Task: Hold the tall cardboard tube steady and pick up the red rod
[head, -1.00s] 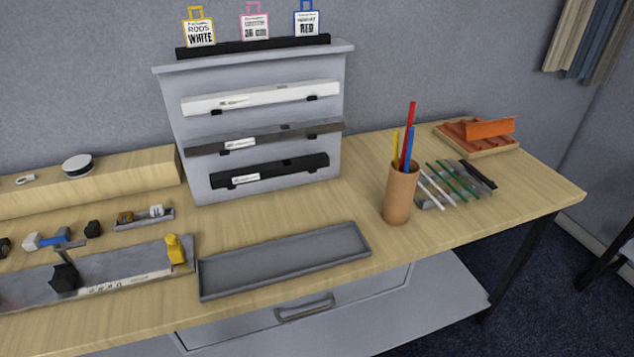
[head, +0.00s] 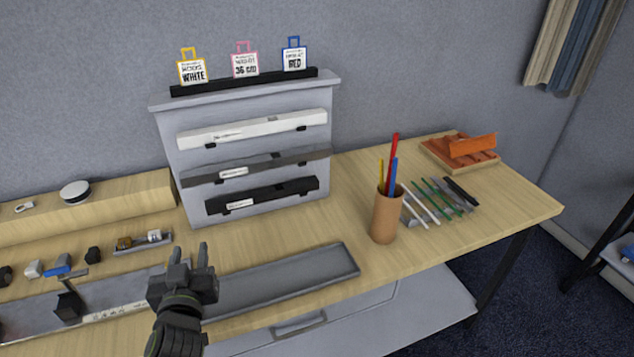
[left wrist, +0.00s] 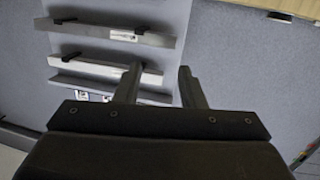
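The tall cardboard tube (head: 386,217) stands upright on the table, right of centre in the head view. The red rod (head: 394,150) stands in it beside a blue rod (head: 393,177) and a yellow rod (head: 381,173), and rises highest. Their lower ends are hidden inside the tube. My left gripper (head: 188,255) is open and empty over the left end of the long grey tray, well left of the tube. Its two fingers also show apart in the left wrist view (left wrist: 160,84), with the rack behind them. My right gripper is not in view.
The long grey tray (head: 345,266) lies at the table's front edge. A grey rack (head: 176,131) with white, grey and black bars stands behind it. Several loose rods (head: 429,200) lie right of the tube, and an orange tray (head: 486,163) sits behind them. Small parts crowd the left.

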